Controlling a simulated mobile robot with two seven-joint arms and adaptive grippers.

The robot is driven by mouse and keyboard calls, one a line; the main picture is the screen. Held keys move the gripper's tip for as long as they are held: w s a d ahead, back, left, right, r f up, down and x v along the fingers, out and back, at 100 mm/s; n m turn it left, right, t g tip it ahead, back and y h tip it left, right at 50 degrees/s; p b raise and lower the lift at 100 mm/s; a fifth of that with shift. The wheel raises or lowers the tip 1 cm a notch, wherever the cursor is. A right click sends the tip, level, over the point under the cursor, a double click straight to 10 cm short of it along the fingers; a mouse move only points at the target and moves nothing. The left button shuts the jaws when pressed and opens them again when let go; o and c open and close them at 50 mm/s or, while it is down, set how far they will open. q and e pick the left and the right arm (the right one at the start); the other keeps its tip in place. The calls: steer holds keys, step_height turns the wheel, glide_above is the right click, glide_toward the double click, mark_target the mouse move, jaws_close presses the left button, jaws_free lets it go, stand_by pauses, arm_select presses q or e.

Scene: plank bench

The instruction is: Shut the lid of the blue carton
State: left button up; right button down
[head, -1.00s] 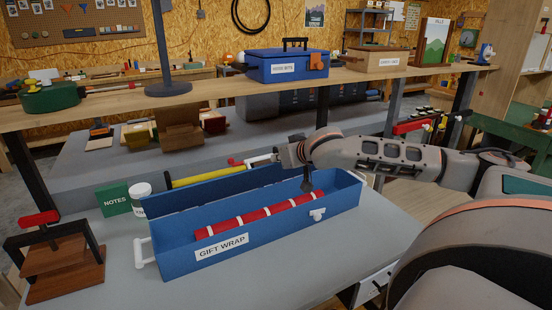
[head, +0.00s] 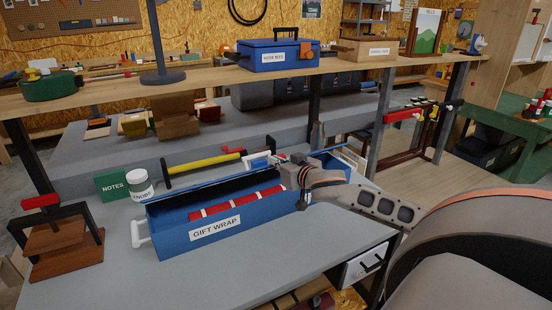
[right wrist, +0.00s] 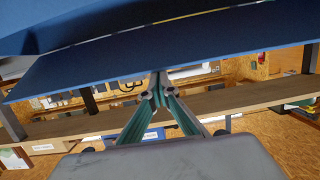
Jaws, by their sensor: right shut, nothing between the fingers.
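The blue carton (head: 175,239), labelled GIFT WRAP, sits on the grey bench with its long front toward me. Its dark blue lid (head: 172,198) stands open along the far long side. A red roll with white bands (head: 240,202) lies inside. My right gripper (head: 317,132) is over the right part of the carton, with its wrist hiding part of the box and roll. In the right wrist view its fingers (right wrist: 158,84) are shut and empty, close to a large blue panel (right wrist: 200,65); I cannot tell if they touch it. My left gripper is out of view.
A green NOTES box (head: 112,186) and a white jar (head: 140,184) stand left of the carton. A wooden press (head: 62,240) is at the far left. A yellow-barred clamp (head: 205,168) lies behind. A raised plank shelf (head: 215,82) runs behind. The bench front is clear.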

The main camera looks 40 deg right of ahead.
steer(key=shift+s+a+f+t+h+b, duration=0.1)
steer(key=shift+s+f+t+h+b, duration=0.35)
steer(key=shift+f+t, duration=0.55)
step_height(320, 180, down, 6)
steer(key=s+t+b, duration=0.1)
steer(key=s+b, duration=0.1)
steer(key=b, duration=0.2)
steer(key=shift+s+a+t+b, duration=0.3)
steer(key=shift+s, duration=0.05)
